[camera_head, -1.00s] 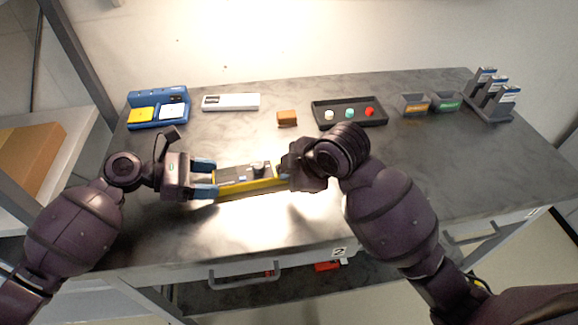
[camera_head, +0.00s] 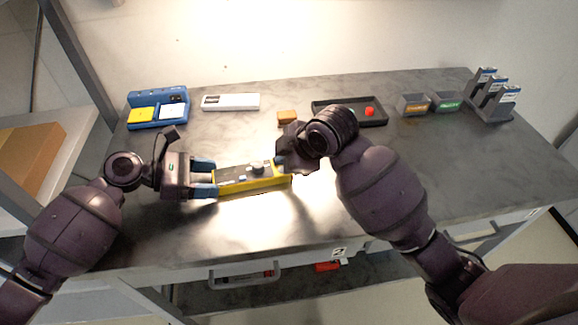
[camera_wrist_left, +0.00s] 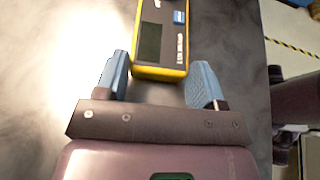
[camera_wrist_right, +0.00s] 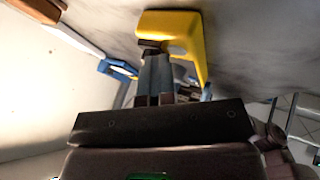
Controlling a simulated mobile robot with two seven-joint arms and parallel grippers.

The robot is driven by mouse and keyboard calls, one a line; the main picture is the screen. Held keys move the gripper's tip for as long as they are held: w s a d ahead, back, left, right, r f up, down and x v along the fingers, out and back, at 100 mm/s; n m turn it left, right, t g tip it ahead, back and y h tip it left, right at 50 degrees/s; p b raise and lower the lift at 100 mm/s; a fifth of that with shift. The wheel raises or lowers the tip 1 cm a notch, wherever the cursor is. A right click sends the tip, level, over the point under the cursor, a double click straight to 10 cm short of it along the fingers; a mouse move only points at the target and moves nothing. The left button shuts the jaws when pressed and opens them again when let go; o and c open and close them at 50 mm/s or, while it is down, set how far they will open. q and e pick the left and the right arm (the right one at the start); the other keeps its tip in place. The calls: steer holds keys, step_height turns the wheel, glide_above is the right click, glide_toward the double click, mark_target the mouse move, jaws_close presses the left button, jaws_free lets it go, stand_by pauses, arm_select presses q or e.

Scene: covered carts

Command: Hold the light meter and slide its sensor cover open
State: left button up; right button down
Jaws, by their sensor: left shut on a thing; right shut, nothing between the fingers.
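The light meter (camera_head: 234,177) has a yellow body and a dark top face with a knob-like raised part. In the left wrist view it (camera_wrist_left: 151,41) shows a dark screen, a blue patch and lettering. My left gripper (camera_head: 207,178) is shut on its left end, one blue finger on each side, above the bench. My right gripper (camera_head: 282,163) is shut and empty at the far right end of the meter. In the right wrist view its closed fingertips (camera_wrist_right: 157,55) are close to the yellow body (camera_wrist_right: 182,27); contact is unclear. I cannot make out the sensor cover's position.
Behind stand a blue tray (camera_head: 146,122), a white device (camera_head: 245,101), a brown block (camera_head: 288,117), a black tray (camera_head: 378,120) partly hidden by my right arm, grey bins (camera_head: 411,106) and a grey rack (camera_head: 487,108). The bench front is clear.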

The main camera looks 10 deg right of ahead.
arm_select(q)
steer(key=shift+s, duration=0.1)
arm_select(e)
steer(key=s, duration=0.4)
steer(key=shift+d, duration=0.2)
steer(key=v, duration=1)
arm_select(q)
steer(key=o, duration=1.1)
